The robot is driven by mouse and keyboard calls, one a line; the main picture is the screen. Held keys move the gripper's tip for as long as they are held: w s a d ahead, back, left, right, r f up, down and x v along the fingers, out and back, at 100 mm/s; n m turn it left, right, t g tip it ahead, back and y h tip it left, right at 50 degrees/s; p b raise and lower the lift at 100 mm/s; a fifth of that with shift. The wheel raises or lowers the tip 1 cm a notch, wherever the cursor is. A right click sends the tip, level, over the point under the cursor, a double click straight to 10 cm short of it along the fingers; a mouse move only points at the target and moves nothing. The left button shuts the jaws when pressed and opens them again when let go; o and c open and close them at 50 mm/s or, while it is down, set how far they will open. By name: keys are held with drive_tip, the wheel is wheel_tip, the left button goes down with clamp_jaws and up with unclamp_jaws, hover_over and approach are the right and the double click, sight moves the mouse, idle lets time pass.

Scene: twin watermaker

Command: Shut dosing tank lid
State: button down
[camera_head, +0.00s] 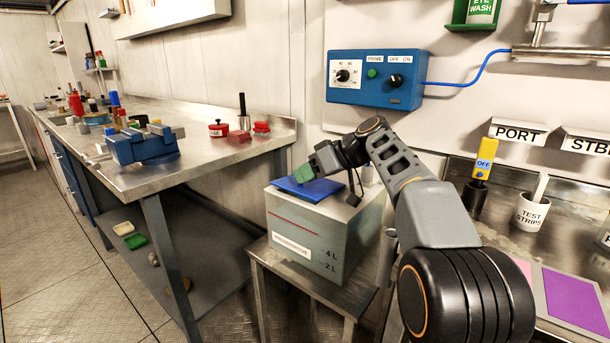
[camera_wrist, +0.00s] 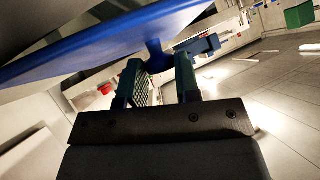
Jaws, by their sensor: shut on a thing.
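The dosing tank (camera_head: 310,243) is a grey box with a white label, a red line and level marks. Its blue lid (camera_head: 318,192) lies flat or nearly flat over the top; I cannot tell if a gap is left under it. In the wrist view the lid (camera_wrist: 90,45) shows as a broad blue plate with a small blue knob (camera_wrist: 155,58) between my fingers. My gripper (camera_head: 305,173), with green fingers, is at the lid's far left part. In the wrist view my gripper (camera_wrist: 158,70) is shut on the knob, which the fingers partly hide.
The tank stands on a small metal stand (camera_head: 285,275). A steel workbench (camera_head: 185,185) with a blue vise (camera_head: 143,147) is at the left. A blue control box (camera_head: 376,78) hangs on the wall behind. A counter with a test strips cup (camera_head: 531,212) is at the right.

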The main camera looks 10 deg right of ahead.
drive_tip(key=shift+r, duration=0.1)
drive_tip(key=c, duration=1.1)
unclamp_jaws()
drive_tip(key=p+v, duration=0.4)
drive_tip(key=v, duration=0.9)
drive_tip(key=shift+d+r, duration=0.2)
drive_tip(key=shift+d, duration=0.05)
drive_tip(key=shift+s, duration=0.15)
